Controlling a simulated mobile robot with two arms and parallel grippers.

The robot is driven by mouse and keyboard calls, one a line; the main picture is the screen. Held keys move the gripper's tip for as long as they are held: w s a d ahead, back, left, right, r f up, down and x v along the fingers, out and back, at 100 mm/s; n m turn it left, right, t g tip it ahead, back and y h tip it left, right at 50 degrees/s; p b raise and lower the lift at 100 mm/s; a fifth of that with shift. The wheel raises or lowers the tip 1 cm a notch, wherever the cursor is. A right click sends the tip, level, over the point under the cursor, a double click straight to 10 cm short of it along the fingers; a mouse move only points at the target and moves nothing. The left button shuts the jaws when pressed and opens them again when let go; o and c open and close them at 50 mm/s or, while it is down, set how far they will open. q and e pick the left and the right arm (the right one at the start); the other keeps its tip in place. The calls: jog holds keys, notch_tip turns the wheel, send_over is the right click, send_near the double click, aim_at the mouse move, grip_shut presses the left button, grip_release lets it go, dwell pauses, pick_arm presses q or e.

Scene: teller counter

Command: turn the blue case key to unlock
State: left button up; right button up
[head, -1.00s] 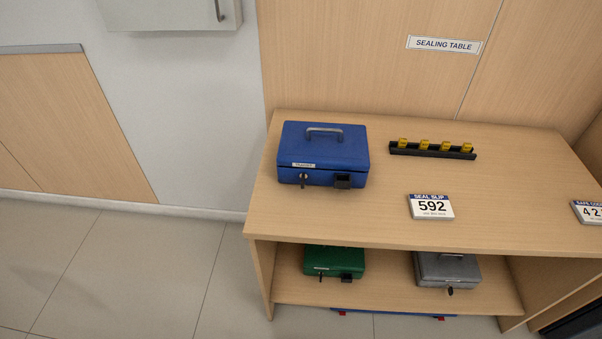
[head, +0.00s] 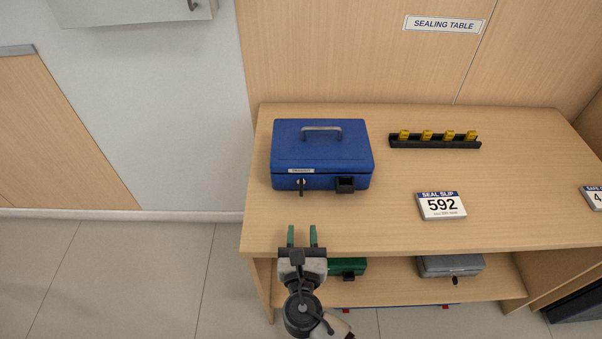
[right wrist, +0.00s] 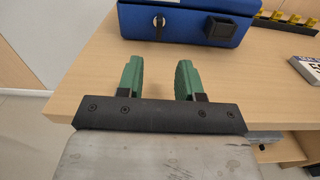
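The blue case (head: 322,150) stands shut on the table top, with a grey handle on its lid. Its key (head: 301,187) sits in the lock at the front left, below a small white label, with the dark bow hanging down. A black latch block is to the right of the key. The case and key (right wrist: 158,24) also show at the top of the right wrist view. My right gripper (head: 302,235) is open and empty at the table's front edge, its green fingers pointing toward the key and apart from it. My left gripper is not in view.
A black rack (head: 434,141) with several yellow seals lies at the back of the table. A "592" seal slip sign (head: 442,206) stands to the right. A green case (head: 347,267) and a grey case (head: 450,265) sit on the lower shelf.

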aim_at(301, 190)
jog(key=w, duration=0.2)
jog(key=shift+w+r, duration=0.35)
jog(key=shift+w, duration=0.05)
jog(key=w, duration=0.4)
jog(key=shift+w+r, duration=0.1)
jog(key=shift+r, duration=0.05)
jog(key=w, duration=0.4)
jog(key=shift+w, duration=0.4)
jog(key=c, duration=0.7)
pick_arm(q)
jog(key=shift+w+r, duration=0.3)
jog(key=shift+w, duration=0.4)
pick_arm(e)
grip_shut()
